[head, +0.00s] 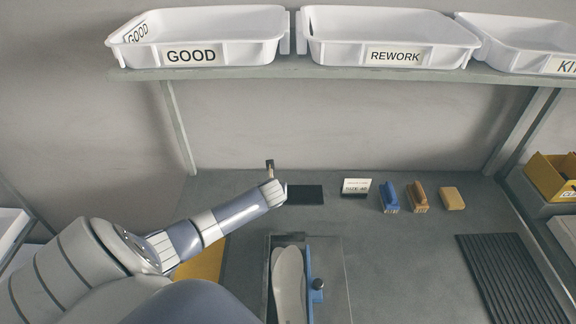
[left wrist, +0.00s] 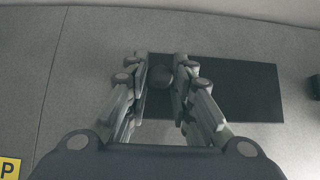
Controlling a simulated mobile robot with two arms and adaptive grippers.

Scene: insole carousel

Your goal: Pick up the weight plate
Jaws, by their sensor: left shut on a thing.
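My left gripper (left wrist: 161,60) is shut on a dark rounded piece (left wrist: 160,77), which I take for the weight plate's grip. Most of the piece is hidden between the fingers. A flat black rectangle (left wrist: 238,88) lies behind and to the right of the fingers; it also shows in the head view (head: 306,195), just right of my left wrist. I cannot tell whether the held piece is joined to it or is clear of it. In the head view my wrist hides the fingers. My right gripper is not in view.
An insole (head: 289,285) lies in a fixture beside a blue bar with a dark knob (head: 318,284). A small sign (head: 356,187), a blue brush (head: 389,197), a brown brush (head: 418,197) and a tan block (head: 452,198) stand along the back. A ribbed black mat (head: 512,277) lies right.

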